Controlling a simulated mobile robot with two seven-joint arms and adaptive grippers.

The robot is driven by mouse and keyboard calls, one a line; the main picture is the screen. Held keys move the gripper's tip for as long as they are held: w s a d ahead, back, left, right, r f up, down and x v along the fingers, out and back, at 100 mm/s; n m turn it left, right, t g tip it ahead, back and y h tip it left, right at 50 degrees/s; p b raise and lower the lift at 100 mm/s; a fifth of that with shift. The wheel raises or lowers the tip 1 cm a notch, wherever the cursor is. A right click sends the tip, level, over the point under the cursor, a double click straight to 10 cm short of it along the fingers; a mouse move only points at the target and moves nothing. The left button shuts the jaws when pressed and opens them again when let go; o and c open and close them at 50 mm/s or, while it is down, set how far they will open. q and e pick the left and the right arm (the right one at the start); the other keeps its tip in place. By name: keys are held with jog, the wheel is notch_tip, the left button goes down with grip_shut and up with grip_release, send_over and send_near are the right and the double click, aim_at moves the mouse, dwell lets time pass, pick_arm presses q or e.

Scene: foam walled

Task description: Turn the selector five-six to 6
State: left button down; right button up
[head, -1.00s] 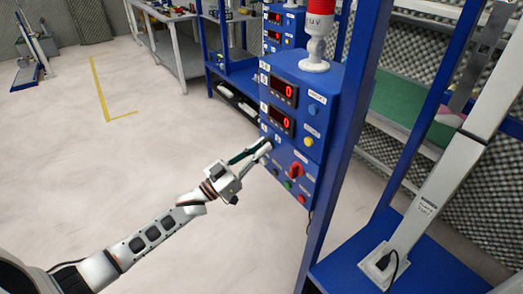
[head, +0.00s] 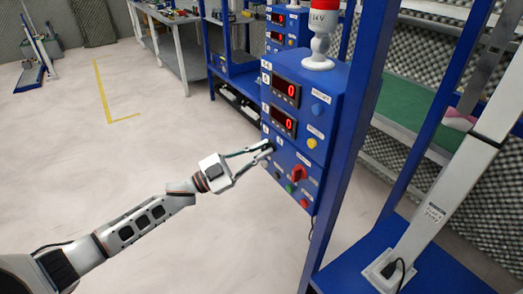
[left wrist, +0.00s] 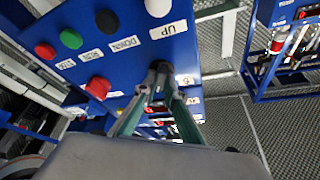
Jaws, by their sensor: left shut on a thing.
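A blue control box (head: 333,95) stands on the blue frame at the centre of the head view. My left gripper (head: 267,147) is at its front face, left of the red rotary knob (head: 298,173). In the left wrist view its fingertips (left wrist: 161,78) are closed around a small dark knob, which I take to be selector five-six. Small white number labels (left wrist: 189,101) sit beside it. The fingers cover most of the knob, so I cannot tell which number it points to. My right gripper is not in view.
Two red displays (head: 286,92) read 0. Blue (head: 317,109), yellow (head: 311,143) and red (head: 304,203) buttons are close by on the panel. A red and white beacon (head: 318,35) stands on top. A blue post (head: 340,180) rises to the right.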

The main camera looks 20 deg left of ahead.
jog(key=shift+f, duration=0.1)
pick_arm(q)
jog(key=c, duration=2.1)
grip_release()
jog(key=shift+c, duration=0.2)
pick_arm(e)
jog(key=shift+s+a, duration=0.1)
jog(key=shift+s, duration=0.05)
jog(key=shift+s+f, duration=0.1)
pick_arm(q)
jog(key=v, duration=1.2)
jog(key=shift+f, duration=0.1)
